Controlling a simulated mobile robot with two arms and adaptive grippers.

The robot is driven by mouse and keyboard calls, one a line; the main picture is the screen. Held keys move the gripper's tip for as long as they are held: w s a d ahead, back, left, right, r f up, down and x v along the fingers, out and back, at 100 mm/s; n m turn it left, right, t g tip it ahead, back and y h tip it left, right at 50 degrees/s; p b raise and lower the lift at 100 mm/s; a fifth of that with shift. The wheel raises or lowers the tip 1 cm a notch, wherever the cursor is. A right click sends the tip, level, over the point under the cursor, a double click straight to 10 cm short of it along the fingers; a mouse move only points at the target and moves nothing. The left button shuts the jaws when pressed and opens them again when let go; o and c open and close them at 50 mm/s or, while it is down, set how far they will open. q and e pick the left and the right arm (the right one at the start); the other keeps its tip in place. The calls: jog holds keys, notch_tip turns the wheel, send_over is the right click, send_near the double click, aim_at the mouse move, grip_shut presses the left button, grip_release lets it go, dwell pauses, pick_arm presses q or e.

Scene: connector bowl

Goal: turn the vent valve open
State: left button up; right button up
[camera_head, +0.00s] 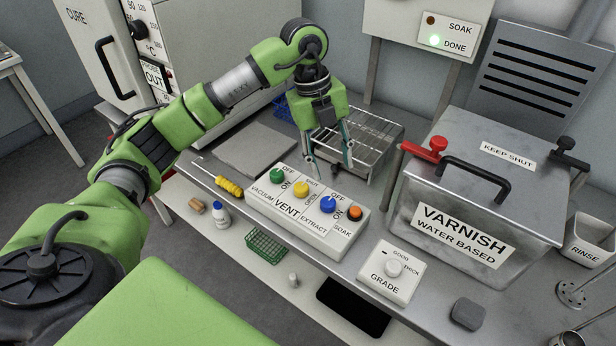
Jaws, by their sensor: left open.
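The vent valve is a yellow knob (297,187) on a white control box (262,207), above the word VENT and beside the small words SHUT and OPEN. I cannot tell which way the knob points. A green knob (277,175) marked VACUUM is on its left, and a blue knob (328,204) marked EXTRACT is on its right. My left gripper (331,170) is open and empty, pointing down. It hangs above and behind the box, near the yellow and blue knobs, with no visible contact. My right gripper is not in view.
An orange SOAK button (354,213) is at the box's right end. A wire rack (375,130) stands behind my gripper. A lidded varnish tank (475,190) is to the right. A yellow-handled screwdriver (229,187) lies left of the box. A GRADE dial box (391,271) is in front.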

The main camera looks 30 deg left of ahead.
aim_at(301, 186)
pick_arm(q)
jog(key=a+r+n+y, duration=0.2)
jog(key=a+y, duration=0.1)
jog(key=a, duration=0.5)
jog(key=shift+g, duration=0.3)
jog(key=f, duration=0.4)
jog(key=f+p, duration=0.1)
jog(key=f, duration=0.4)
jog(key=f+p, duration=0.1)
jog(key=f, duration=0.3)
jog(key=shift+d+f, duration=0.2)
jog(key=shift+d, duration=0.05)
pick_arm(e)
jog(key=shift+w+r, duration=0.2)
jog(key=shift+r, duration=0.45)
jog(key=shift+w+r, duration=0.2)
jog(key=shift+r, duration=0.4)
pick_arm(q)
jog(key=shift+s, duration=0.1)
jog(key=c, duration=1.1)
